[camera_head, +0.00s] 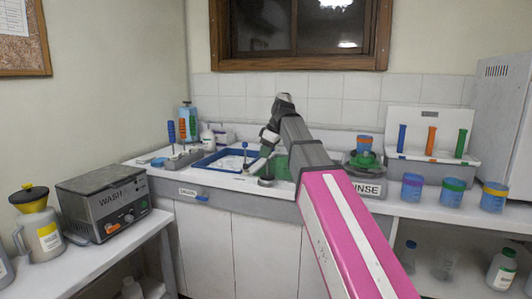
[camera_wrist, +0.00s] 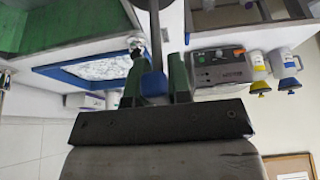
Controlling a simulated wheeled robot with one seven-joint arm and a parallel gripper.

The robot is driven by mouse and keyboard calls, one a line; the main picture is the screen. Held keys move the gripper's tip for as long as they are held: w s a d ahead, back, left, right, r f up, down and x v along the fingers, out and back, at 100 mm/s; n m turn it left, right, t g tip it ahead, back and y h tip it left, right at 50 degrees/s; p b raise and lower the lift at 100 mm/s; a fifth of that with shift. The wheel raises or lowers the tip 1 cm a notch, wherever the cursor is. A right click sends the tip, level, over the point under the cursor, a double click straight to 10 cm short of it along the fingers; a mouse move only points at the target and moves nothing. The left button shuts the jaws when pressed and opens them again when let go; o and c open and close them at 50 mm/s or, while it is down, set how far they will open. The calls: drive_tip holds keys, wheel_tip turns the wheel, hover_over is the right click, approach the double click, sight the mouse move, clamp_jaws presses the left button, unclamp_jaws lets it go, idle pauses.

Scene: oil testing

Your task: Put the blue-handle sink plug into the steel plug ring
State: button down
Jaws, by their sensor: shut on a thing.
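My gripper (camera_head: 268,140) reaches over the sink counter. In the wrist view its dark green fingers (camera_wrist: 158,82) are shut on the blue handle of the sink plug (camera_wrist: 154,85). A dark rod runs from the handle to a dark disc at the top edge of that view. In the head view the dark disc (camera_head: 266,182) shows below my gripper, near the front of the counter between the basins. I cannot tell whether it touches the counter. I cannot make out the steel plug ring; the disc may hide it.
A blue-rimmed basin (camera_head: 222,161) with white foam lies left, a green basin (camera_head: 281,168) right. A slim rod with a blue top (camera_head: 245,147) stands by the blue rim. Colored-handle tools (camera_head: 182,130) stand left. The RINSE container (camera_head: 366,188) and several jars (camera_head: 452,191) stand right.

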drive_tip(key=c, duration=1.1)
unclamp_jaws()
drive_tip(key=shift+o, duration=0.2)
drive_tip(key=v, duration=1.2)
